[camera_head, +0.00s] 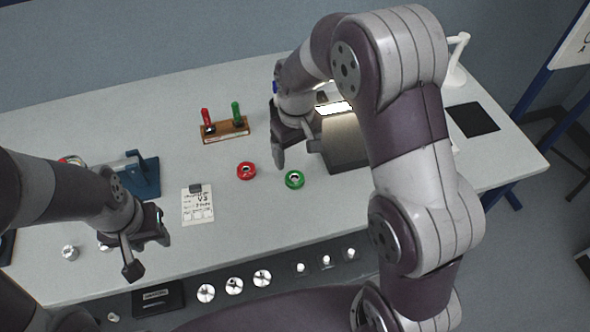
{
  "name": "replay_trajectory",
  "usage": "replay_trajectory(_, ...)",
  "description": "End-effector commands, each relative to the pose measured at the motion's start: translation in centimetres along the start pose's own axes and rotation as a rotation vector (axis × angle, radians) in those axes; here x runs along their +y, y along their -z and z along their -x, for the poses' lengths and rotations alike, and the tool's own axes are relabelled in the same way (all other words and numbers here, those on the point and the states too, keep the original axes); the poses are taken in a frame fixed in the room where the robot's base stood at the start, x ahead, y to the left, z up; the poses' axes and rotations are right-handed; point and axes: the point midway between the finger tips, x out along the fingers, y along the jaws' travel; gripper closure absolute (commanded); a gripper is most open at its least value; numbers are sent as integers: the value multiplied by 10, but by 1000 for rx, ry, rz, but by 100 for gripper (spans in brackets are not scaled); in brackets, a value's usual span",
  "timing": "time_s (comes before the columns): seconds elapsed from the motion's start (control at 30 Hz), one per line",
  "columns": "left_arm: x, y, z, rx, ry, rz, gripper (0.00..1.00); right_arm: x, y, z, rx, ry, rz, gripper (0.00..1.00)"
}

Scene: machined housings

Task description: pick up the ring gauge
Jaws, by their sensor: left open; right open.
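Two rings that look like ring gauges lie flat on the grey table: a red one (246,171) and a green one (294,179) to its right and slightly nearer. My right gripper (293,152) is open and empty, above the table just behind the green ring and to the right of the red one. My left gripper (148,252) is open over the table's front left, well left of both rings. Neither gripper touches a ring.
A wooden stand (225,130) holds a red-handled and a green-handled tool behind the rings. A dark box with a lit area (343,143) stands right.

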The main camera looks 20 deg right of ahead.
Motion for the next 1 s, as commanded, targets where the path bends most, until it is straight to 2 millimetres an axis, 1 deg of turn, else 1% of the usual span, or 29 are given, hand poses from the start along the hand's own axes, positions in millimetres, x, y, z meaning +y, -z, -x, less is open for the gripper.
replay_trajectory(0.03,0,0,1,0,0,0,57,0,-1,-12,-5,1,0,18)
replay_trajectory(0.1,0,0,1,0,0,0,57,0,-1,-25,-3,0,-1,18)
replay_trajectory(0.27,0,1,2,0,0,0,57,-2,0,-43,-1,0,-1,18)
replay_trajectory(0.4,0,1,8,1,0,0,57,-8,-1,-69,-4,0,1,18)
replay_trajectory(0.5,0,1,7,1,0,0,57,-8,0,-85,-1,0,0,18)
replay_trajectory(0.6,0,1,7,0,0,0,57,-8,0,-91,1,0,-1,18)
replay_trajectory(0.77,0,1,7,0,0,0,57,-8,0,-91,2,0,-1,18)
replay_trajectory(0.87,0,1,7,0,0,0,57,-8,0,-91,2,0,-1,47)
replay_trajectory(0.9,0,1,7,0,0,0,57,-8,0,-91,2,0,-1,60)
replay_trajectory(0.97,0,1,7,0,0,0,57,-8,0,-90,2,0,-1,80)
replay_trajectory(1.0,0,1,7,1,0,0,57,-8,0,-90,2,0,-1,84)
